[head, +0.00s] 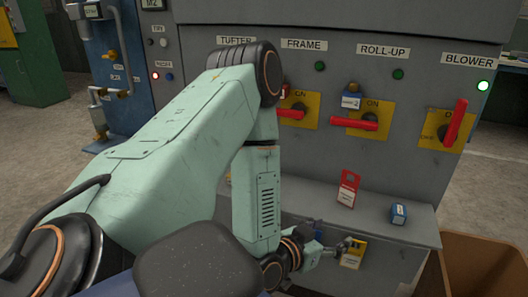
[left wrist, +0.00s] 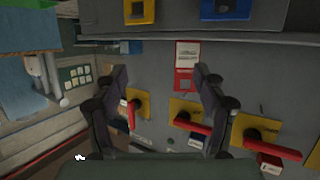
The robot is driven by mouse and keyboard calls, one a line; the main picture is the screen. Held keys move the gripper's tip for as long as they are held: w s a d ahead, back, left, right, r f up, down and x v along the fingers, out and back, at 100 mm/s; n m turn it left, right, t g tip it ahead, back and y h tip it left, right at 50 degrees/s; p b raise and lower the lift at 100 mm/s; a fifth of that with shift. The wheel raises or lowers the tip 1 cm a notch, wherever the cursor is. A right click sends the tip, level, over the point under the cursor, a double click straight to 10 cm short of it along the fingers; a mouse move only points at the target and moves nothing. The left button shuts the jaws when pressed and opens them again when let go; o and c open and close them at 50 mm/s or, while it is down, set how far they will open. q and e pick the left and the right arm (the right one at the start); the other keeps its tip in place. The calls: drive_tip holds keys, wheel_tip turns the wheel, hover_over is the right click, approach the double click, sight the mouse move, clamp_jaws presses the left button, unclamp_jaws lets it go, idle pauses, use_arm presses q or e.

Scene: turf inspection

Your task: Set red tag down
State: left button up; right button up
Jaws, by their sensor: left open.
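The red tag (head: 348,187), red with a white label, stands on the grey ledge below the switch panel, apparently upright. It also shows in the left wrist view (left wrist: 184,80), beyond the fingertips and nearer the right-hand finger. My left gripper (head: 332,244) is low at the ledge's front edge, below the tag in the head view and apart from it. Its two fingers stand wide apart in the left wrist view (left wrist: 161,74), with nothing held between them. My right gripper is not in view.
A blue-and-white block (head: 398,214) stands on the ledge right of the tag. A yellow piece (head: 352,254) is on the ledge's front, close to my gripper. Red switch handles (head: 369,122) stick out of the panel. A brown bin (head: 488,262) stands at lower right.

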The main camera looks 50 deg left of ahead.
use_arm(q)
drive_tip(key=s+d+f+g+h, duration=0.2)
drive_tip(key=s+d+f+g, duration=0.5)
drive_tip(key=f, duration=0.4)
drive_tip(key=s+f+g, duration=0.3)
drive_tip(key=s, duration=0.6)
drive_tip(key=s+f+g+y, duration=0.1)
drive_tip(key=s+f+g, duration=0.2)
drive_tip(key=s, duration=0.7)
drive_tip(key=shift+s+d+g, duration=0.15)
drive_tip(key=shift+s+g, duration=0.1)
drive_tip(key=shift+g, duration=0.55)
